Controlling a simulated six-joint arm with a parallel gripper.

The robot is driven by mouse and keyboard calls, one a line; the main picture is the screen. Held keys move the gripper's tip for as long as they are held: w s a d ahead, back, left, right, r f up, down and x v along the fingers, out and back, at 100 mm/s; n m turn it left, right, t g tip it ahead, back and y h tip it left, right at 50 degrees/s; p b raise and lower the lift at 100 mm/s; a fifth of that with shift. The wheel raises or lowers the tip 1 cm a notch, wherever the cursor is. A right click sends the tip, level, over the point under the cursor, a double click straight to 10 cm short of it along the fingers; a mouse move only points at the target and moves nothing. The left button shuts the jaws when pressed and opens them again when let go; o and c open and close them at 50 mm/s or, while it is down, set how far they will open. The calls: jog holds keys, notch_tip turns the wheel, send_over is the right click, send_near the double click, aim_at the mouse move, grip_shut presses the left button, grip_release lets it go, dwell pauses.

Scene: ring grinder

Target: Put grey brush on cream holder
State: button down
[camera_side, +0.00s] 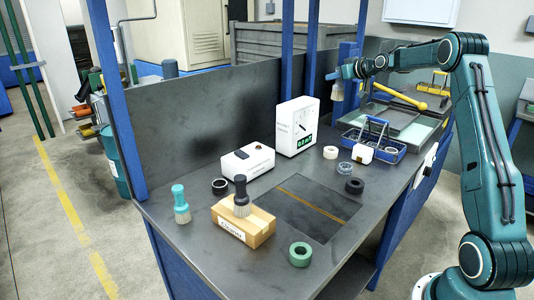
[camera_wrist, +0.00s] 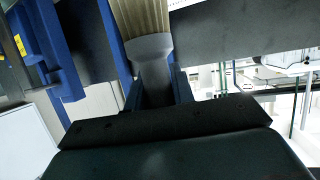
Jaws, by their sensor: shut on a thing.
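My gripper (camera_side: 342,74) is shut on the grey brush (camera_side: 337,91) and holds it high above the back of the bench. In the wrist view the brush's grey body (camera_wrist: 151,50) sits between the fingers (camera_wrist: 155,92), with tan bristles pointing up the picture. Its handle end is hidden by my gripper. The cream holder (camera_side: 258,232), a pale wooden block with a label on its front, stands near the front left of the bench, far below and left of my gripper. A dark-handled brush (camera_side: 241,196) stands upright at the holder, bristles down.
A teal brush (camera_side: 181,204) stands left of the holder. A white box (camera_side: 248,160), a white gauge (camera_side: 297,126), a blue basket (camera_side: 372,142) and several rings, including a green one (camera_side: 300,254), are on the bench. Blue posts (camera_side: 310,60) rise close to my gripper.

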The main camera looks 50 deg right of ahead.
notch_tip(320, 180, down, 16)
dwell(0.6)
jog(key=shift+f, duration=2)
jog(key=shift+f, duration=0.1)
jog(key=c, duration=1.2)
grip_release()
jog(key=shift+s, duration=0.1)
